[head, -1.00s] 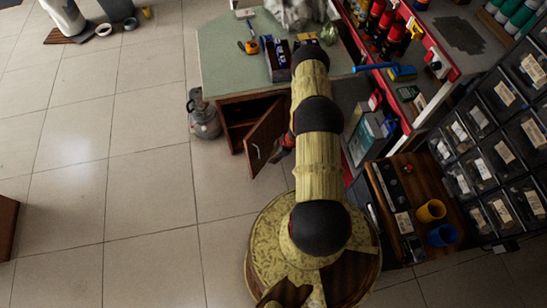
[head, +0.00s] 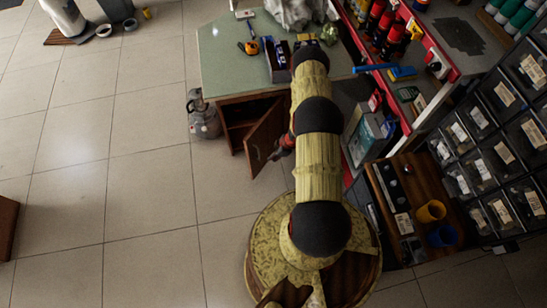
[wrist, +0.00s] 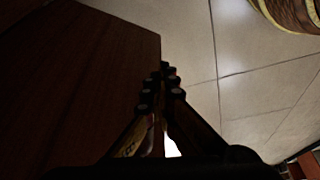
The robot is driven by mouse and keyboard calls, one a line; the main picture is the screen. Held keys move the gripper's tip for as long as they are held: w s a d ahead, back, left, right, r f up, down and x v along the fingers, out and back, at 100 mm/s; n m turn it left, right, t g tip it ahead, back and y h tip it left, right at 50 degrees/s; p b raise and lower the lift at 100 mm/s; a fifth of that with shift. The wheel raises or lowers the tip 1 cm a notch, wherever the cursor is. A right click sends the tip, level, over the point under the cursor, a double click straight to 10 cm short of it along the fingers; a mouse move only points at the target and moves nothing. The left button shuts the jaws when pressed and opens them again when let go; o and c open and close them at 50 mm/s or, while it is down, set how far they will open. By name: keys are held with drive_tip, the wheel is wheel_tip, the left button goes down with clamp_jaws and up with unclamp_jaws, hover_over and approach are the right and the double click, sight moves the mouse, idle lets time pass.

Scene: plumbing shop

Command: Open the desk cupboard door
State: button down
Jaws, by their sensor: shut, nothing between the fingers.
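The desk (head: 220,62) has a pale green top and a brown wooden cupboard below. The cupboard door (head: 262,138) stands partly open, swung out from the body, with a dark gap (head: 238,120) to its left. My gripper (head: 274,155) is beside the door's right-hand face, partly hidden by my arm. In the wrist view, the door (wrist: 75,75) fills the left side as a dark brown panel. My gripper (wrist: 165,72) shows there with its fingers together and empty, close to the door's edge. I cannot tell whether they touch it. The handle is not visible.
A grey gas cylinder (head: 203,115) stands on the floor left of the cupboard. Tiled floor (head: 150,190) is clear to the left and in front. A shelf with tools and black drawers (head: 480,160) crowds the right. A tape measure (head: 248,47) lies on the desk.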

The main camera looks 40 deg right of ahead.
drive_tip(key=c, duration=2.4)
unclamp_jaws()
drive_tip(key=o, duration=0.3)
drive_tip(key=shift+o, duration=0.6)
drive_tip(key=v, duration=1.2)
